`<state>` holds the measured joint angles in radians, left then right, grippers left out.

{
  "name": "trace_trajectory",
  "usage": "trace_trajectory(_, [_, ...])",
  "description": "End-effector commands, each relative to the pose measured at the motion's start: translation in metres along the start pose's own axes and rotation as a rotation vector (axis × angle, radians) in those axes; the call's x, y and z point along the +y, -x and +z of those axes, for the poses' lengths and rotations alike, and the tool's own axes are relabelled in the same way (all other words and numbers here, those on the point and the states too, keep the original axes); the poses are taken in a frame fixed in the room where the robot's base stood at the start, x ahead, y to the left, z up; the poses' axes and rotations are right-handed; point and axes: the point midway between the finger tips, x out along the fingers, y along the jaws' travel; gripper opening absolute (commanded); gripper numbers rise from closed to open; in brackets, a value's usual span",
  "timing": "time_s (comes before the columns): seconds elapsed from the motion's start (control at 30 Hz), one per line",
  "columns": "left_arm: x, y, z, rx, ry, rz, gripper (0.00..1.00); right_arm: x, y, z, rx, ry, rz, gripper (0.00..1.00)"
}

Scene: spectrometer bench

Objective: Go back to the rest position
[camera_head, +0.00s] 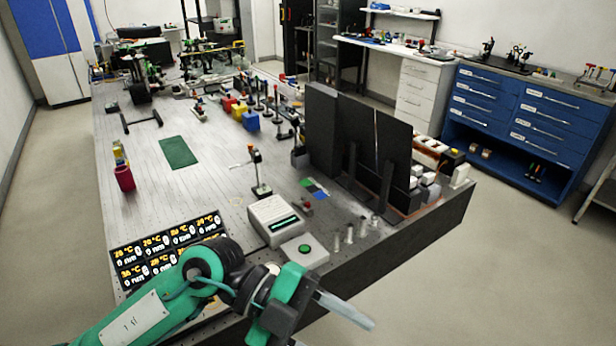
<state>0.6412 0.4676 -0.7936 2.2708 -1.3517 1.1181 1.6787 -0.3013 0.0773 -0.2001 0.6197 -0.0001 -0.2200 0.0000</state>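My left arm, green and black, comes in from the lower left over the near end of the bench. My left gripper (345,310) is at the lower middle, in front of the near edge of the bench (380,262). Its grey fingers point to the lower right and look like one bar, so I cannot tell whether they are apart. I see nothing clearly held in it. My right gripper is not in view.
Close to the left arm are a display panel (150,262), a white instrument box (275,218) and a box with a green button (305,250). Tall black panels (370,140) stand on the bench's right. Open floor (480,270) lies to the right.

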Motion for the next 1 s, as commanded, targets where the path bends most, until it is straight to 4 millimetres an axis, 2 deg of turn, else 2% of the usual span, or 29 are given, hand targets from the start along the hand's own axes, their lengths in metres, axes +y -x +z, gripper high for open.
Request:
trace_trajectory(0.1, [-0.033,0.005,-0.025,0.150,-0.031,-0.281,0.54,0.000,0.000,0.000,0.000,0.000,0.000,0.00])
trace_trajectory(0.27, [-0.073,0.039,-0.038,0.250,-0.030,-0.681,0.54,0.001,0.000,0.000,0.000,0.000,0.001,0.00])
trace_trajectory(0.4, [-0.095,0.086,-0.027,0.241,0.024,-1.033,0.54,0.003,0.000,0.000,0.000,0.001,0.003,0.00])
trace_trajectory(0.53, [-0.096,0.134,0.001,0.154,0.125,-1.337,0.54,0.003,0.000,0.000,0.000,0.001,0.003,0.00])
trace_trajectory(0.67, [-0.074,0.178,0.042,-0.005,0.276,-1.595,0.54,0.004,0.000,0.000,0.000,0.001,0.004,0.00])
trace_trajectory(0.77, [-0.042,0.205,0.077,-0.168,0.425,-1.749,0.54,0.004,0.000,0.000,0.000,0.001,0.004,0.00])
trace_trajectory(0.87, [0.002,0.223,0.111,-0.357,0.604,-1.851,0.54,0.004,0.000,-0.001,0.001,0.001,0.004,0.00])
trace_trajectory(0.97, [0.057,0.231,0.140,-0.564,0.805,-1.894,0.54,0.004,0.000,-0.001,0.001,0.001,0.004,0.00])
trace_trajectory(1.0, [0.080,0.231,0.150,-0.648,0.891,-1.893,0.54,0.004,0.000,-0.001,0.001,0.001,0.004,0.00])
